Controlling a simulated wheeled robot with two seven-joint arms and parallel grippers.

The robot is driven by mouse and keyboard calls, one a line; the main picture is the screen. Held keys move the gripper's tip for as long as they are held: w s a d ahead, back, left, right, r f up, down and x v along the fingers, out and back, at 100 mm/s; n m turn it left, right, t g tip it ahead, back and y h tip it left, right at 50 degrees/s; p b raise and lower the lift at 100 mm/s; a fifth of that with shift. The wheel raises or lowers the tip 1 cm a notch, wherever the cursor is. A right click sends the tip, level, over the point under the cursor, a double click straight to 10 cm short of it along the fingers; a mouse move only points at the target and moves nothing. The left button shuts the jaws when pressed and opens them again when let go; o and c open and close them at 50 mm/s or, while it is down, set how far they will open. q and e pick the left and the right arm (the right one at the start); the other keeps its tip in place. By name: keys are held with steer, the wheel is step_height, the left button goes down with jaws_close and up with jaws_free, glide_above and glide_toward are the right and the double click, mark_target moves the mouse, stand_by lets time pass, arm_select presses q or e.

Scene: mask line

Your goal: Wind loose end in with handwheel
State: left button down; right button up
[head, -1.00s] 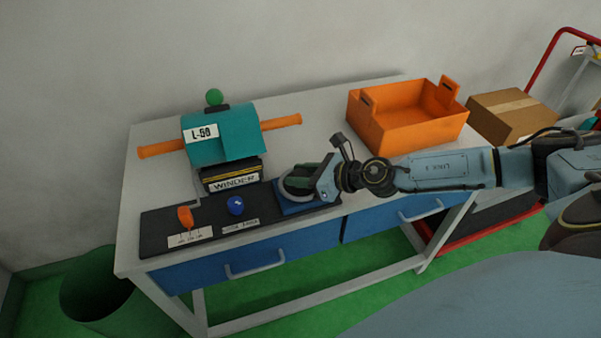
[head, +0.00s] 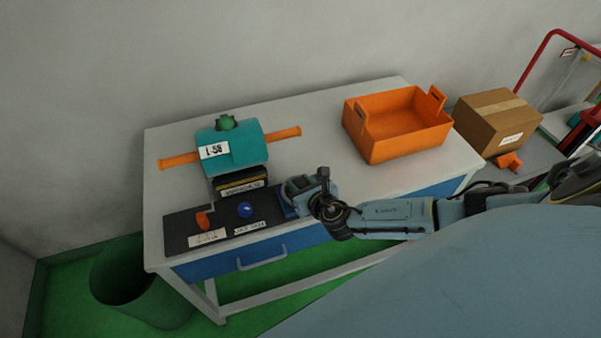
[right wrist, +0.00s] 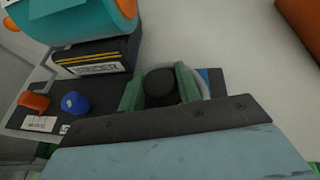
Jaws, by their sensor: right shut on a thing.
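The teal winder (head: 232,149) with orange bars out of both sides stands on the table, above a black block labelled WINDER (head: 240,184). The handwheel (right wrist: 205,82) shows as a grey rim on a blue base (right wrist: 216,80) in the right wrist view, with a black round knob (right wrist: 161,86). My right gripper (right wrist: 159,82) is shut on the black knob, its green fingers on either side of it. In the head view the right gripper (head: 296,187) covers most of the wheel. I cannot make out a loose end. My left gripper is not in view.
A black panel left of the wheel carries an orange lever (head: 203,220) and a blue knob (head: 245,210). An orange crate (head: 409,142) stands at the table's right. A cardboard box (head: 497,122) lies beyond it. A green bin (head: 128,285) stands on the floor at left.

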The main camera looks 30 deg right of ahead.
steer(key=shift+a+r+m+h+p, duration=0.1)
steer(key=shift+r+m+h+p, duration=0.1)
steer(key=shift+m+h+p, duration=0.65)
steer(key=shift+f+m+g+h, duration=0.1)
steer(key=shift+m+g+h, duration=0.4)
steer(key=shift+m+h, duration=0.65)
steer(key=shift+m+g+h+p, duration=0.35)
steer(key=shift+m+g+h, duration=0.75)
steer(key=shift+m+h, duration=0.85)
steer(key=shift+h, duration=0.25)
steer(key=o, duration=1)
steer(key=shift+c, duration=0.2)
